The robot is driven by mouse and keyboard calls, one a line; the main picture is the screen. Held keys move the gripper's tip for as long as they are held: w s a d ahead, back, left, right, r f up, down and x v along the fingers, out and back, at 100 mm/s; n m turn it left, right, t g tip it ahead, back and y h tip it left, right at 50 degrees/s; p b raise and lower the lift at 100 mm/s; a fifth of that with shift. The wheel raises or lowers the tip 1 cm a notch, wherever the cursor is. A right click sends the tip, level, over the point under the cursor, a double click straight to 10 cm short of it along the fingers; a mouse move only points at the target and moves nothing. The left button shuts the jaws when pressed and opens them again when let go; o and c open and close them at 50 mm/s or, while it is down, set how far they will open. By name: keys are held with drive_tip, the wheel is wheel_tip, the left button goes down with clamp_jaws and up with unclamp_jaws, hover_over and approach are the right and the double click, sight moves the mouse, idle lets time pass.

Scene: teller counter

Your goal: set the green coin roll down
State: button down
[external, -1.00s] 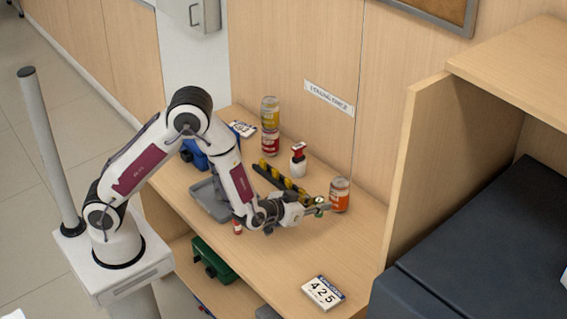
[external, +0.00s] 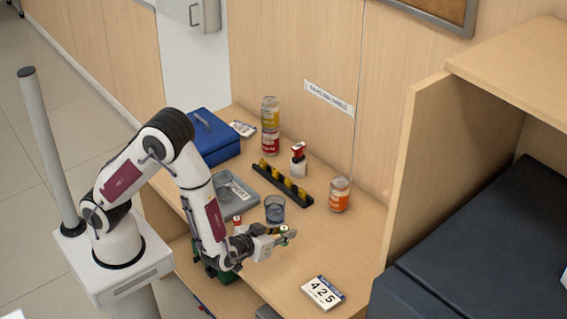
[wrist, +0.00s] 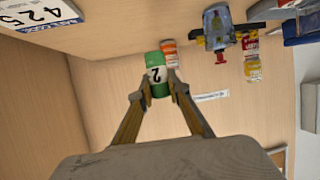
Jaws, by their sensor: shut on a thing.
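In the external view my gripper (external: 282,238) is shut on the roll (external: 291,233), over the front part of the counter (external: 335,245). The roll looks clear of the other things. I cannot tell its exact height above the counter.
A glass (external: 275,208) stands just behind my gripper. Behind it are a black rack (external: 296,192) with yellow rolls, a red-topped stamp (external: 299,160) and an orange can (external: 340,195). A 425 card (external: 322,293) lies front right. Wood between card and can is clear.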

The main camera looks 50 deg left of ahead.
drive_tip(key=s+a+n+y, duration=0.2)
drive_tip(key=a+y, duration=0.1)
drive_tip(key=a, duration=0.3)
drive_tip(key=shift+r+n, duration=0.25)
drive_tip(key=shift+n, duration=0.05)
drive_tip(key=shift+s, duration=0.1)
drive_tip(key=shift+f, duration=2.95)
drive_tip(key=shift+f, duration=2.05)
drive_tip(key=shift+f, duration=0.15)
drive_tip(key=c, duration=1.9)
unclamp_jaws()
drive_tip(key=shift+g, duration=0.3)
